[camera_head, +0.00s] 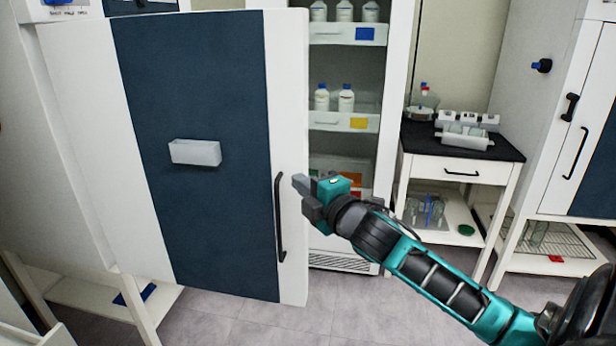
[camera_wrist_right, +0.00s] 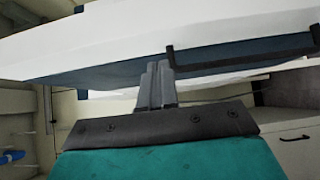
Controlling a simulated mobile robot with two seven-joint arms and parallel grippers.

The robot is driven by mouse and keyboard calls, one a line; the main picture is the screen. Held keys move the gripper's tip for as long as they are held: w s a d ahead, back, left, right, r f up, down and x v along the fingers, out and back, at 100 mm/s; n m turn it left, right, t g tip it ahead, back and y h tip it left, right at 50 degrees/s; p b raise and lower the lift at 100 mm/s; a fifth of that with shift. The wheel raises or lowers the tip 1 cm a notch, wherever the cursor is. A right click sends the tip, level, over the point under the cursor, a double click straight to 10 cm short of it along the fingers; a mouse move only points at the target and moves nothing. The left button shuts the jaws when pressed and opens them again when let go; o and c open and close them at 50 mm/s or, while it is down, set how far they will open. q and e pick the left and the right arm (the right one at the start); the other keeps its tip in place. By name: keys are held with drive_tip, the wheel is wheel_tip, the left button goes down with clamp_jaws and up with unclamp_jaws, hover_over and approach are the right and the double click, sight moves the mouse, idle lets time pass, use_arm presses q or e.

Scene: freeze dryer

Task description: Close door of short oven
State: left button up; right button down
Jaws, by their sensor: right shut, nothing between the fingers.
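The oven door (camera_head: 195,90) is a tall white panel with a dark blue middle, a white box-shaped piece on its face and a black vertical handle (camera_head: 280,218) near its right edge. It looks swung out from the white oven body (camera_head: 45,150) at the left. My right gripper (camera_head: 298,184) is shut and empty, with its fingertips close to the door's right edge beside the handle. In the right wrist view the closed fingers (camera_wrist_right: 158,82) point at the door (camera_wrist_right: 110,45), with the black handle to their right. I cannot tell whether they touch. My left gripper is not in view.
Behind the door stands a white shelf cabinet (camera_head: 393,90) with bottles. A small black-topped table (camera_head: 425,142) with glassware stands right of it. Another white cabinet (camera_head: 555,120) with black handles is at the far right. Grey floor (camera_head: 235,325) shows below the door.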

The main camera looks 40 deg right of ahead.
sight(298, 169)
drive_tip(key=shift+w+d, duration=1.05)
drive_tip(key=shift+d, duration=0.3)
